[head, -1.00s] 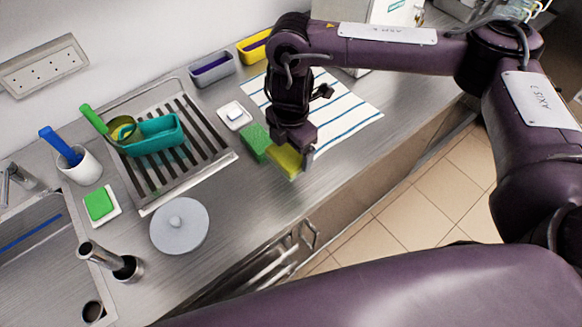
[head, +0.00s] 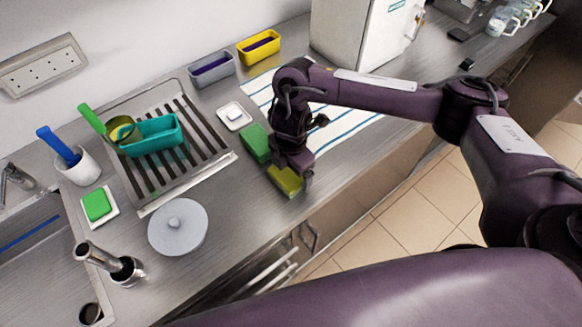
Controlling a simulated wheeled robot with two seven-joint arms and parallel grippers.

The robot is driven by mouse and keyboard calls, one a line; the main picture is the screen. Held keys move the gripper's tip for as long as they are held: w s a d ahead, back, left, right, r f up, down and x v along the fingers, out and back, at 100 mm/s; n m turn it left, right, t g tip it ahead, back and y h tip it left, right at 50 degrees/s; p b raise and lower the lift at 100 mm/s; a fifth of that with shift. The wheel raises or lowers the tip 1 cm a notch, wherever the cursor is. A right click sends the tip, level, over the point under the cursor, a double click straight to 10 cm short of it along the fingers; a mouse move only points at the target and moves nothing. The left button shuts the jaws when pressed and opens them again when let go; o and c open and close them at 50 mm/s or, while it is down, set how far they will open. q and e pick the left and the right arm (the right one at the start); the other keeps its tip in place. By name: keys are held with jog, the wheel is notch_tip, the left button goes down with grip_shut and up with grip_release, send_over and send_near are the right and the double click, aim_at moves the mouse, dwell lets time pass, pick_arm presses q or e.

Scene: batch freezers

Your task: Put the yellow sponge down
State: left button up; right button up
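The yellow sponge (head: 286,180) is low at the steel counter, near its front edge and just in front of the green sponge (head: 256,143). My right gripper (head: 297,174) points down over the yellow sponge and appears shut on its far right part. The gripper hides part of the sponge, and I cannot tell whether its underside touches the counter. My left gripper is not in view.
A white striped towel (head: 346,118) lies behind my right arm. A draining rack (head: 210,165) with a teal container (head: 156,137) stands to the left. A grey round lid (head: 178,228) lies front left. Bare counter (head: 240,195) lies left of the yellow sponge.

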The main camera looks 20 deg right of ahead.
jog(key=shift+o, duration=0.4)
jog(key=shift+f+b, duration=0.35)
jog(key=shift+b, duration=0.25)
notch_tip(320, 180, up, 8)
jog(key=shift+d+r+p, duration=0.1)
jog(key=shift+d+p, duration=0.05)
jog(key=shift+p, duration=0.4)
